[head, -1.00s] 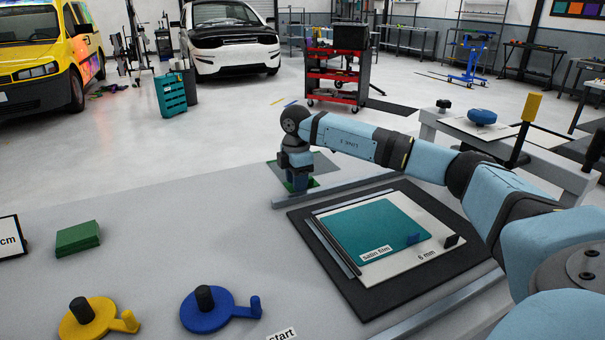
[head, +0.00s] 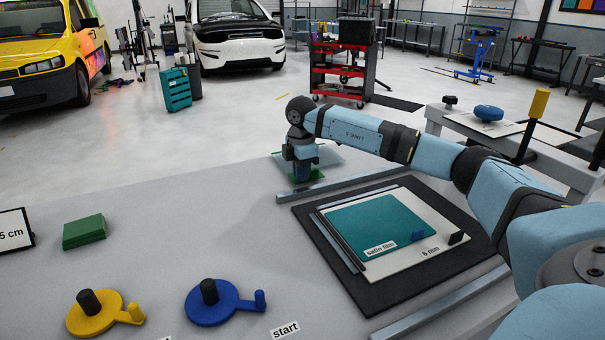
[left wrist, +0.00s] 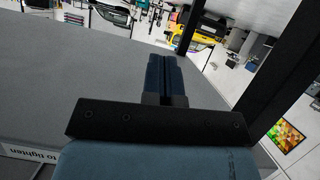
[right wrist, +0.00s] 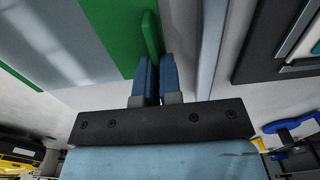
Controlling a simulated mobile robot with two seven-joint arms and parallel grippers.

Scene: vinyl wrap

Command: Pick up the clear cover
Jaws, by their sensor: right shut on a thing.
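The clear cover (head: 326,157) is a see-through sheet at the far edge of the grey table in the head view, with green at and under it. In the right wrist view it is the pale, reflective sheet (right wrist: 50,40) at left. My right gripper (right wrist: 154,62) is shut on the upright green tab (right wrist: 151,34), seen against a green patch. In the head view this gripper (head: 302,174) points down at the cover; the arm hides part of it. My left gripper (left wrist: 165,62) shows only in its wrist view, fingers together, nothing visible between them.
A black mat (head: 375,298) with a teal satin film sheet (head: 370,228) lies nearer than the cover. A grey rail (head: 340,187) runs between them. Yellow (head: 96,315) and blue (head: 222,302) knobbed discs and a green block (head: 84,231) stand at left. The middle-left table is clear.

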